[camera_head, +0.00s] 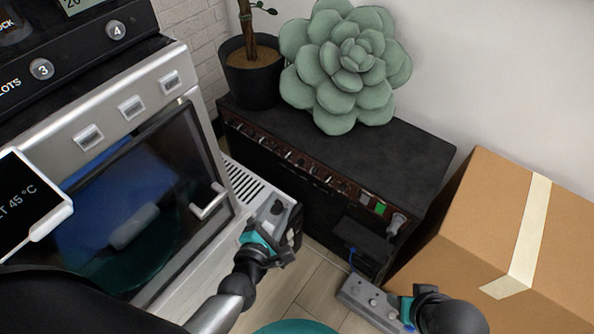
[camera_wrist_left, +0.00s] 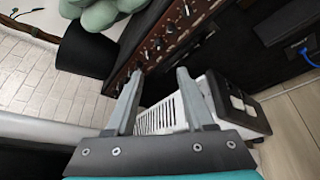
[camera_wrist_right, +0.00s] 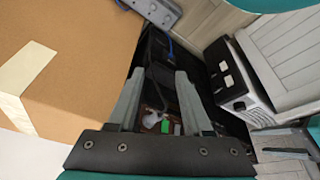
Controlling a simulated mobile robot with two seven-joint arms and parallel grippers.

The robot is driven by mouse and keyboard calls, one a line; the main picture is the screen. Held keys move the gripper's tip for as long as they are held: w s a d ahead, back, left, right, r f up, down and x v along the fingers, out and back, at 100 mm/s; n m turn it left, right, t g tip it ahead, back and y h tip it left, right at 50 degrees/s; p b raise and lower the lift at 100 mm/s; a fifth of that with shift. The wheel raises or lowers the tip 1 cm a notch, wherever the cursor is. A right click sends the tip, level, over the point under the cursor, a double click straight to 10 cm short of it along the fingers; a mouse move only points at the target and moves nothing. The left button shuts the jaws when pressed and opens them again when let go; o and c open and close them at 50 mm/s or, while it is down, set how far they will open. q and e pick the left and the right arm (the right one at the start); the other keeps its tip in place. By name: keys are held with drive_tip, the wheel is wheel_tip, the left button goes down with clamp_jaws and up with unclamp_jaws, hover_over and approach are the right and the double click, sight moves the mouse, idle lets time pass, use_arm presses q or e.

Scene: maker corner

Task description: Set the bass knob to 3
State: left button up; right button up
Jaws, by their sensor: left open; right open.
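A black amplifier (camera_head: 370,160) stands against the wall, with a row of small knobs on its reddish-brown control panel (camera_head: 300,160). The panel also shows in the left wrist view (camera_wrist_left: 172,35). Labels and pointer marks are too small to read, so I cannot tell which knob is bass or its setting. My left gripper (camera_head: 275,232) is open and empty in front of the amplifier; in the left wrist view its fingers (camera_wrist_left: 159,75) point towards the panel, apart from the knobs. My right gripper (camera_wrist_right: 158,80) is open and empty, facing the amplifier's green-lit end (camera_wrist_right: 177,129).
A white vented box (camera_head: 243,184) lies close to my left gripper. A cardboard box (camera_head: 480,225) stands at the right, and a grey pedal (camera_head: 362,300) lies by my right gripper.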

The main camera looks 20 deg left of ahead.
use_arm(q)
drive_tip(key=w, duration=0.1)
drive_tip(key=b, duration=0.3)
approach(298, 166)
drive_tip(key=w, duration=0.1)
use_arm(e)
wheel_tip(298, 166, up, 6)
drive_tip(key=t, duration=0.1)
use_arm(q)
drive_tip(key=shift+b+x, duration=1)
drive_tip(key=shift+x, duration=1.6)
drive_tip(key=shift+b+x, duration=0.5)
drive_tip(key=shift+x, duration=0.5)
use_arm(e)
drive_tip(key=w+a+t+y, duration=0.3)
drive_tip(key=w+a+t, duration=0.2)
drive_tip(key=a, duration=0.2)
drive_tip(key=shift+w+f+n+t, duration=0.2)
drive_tip(key=shift+f+n+t, duration=0.1)
drive_tip(key=shift+f+t, duration=0.1)
use_arm(q)
drive_tip(key=shift+c, duration=0.3)
clamp_jaws()
